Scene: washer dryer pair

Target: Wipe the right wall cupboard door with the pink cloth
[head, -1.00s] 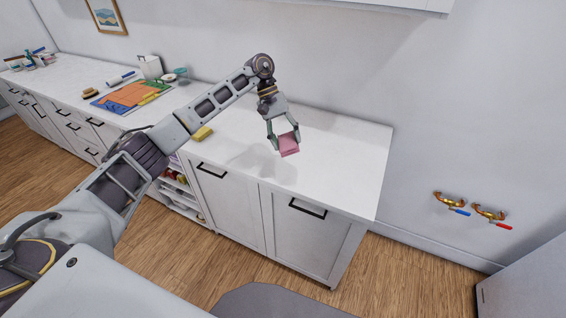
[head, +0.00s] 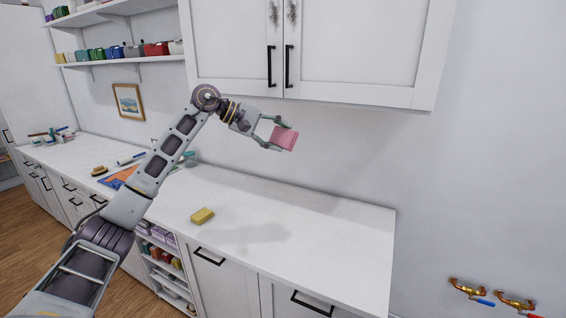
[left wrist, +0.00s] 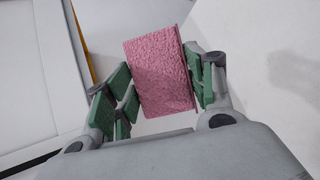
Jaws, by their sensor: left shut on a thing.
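My left gripper (head: 271,132) is shut on the pink cloth (head: 285,139), held above the worktop and just below the wall cupboard. In the left wrist view the pink cloth (left wrist: 159,72) sits between the green finger pads of the gripper (left wrist: 160,95). The right wall cupboard door (head: 360,42) is white with a black vertical handle (head: 290,67). Grey marks (head: 292,12) show near its upper left, with similar marks on the left door (head: 235,45). The cloth appears apart from the door. My right gripper is not in view.
A yellow sponge (head: 202,216) lies on the white worktop (head: 300,235). Shelves with colourful containers (head: 130,51) and a framed picture (head: 128,102) are at the left. Brass taps (head: 470,290) are on the wall at lower right. The wall right of the cupboard is clear.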

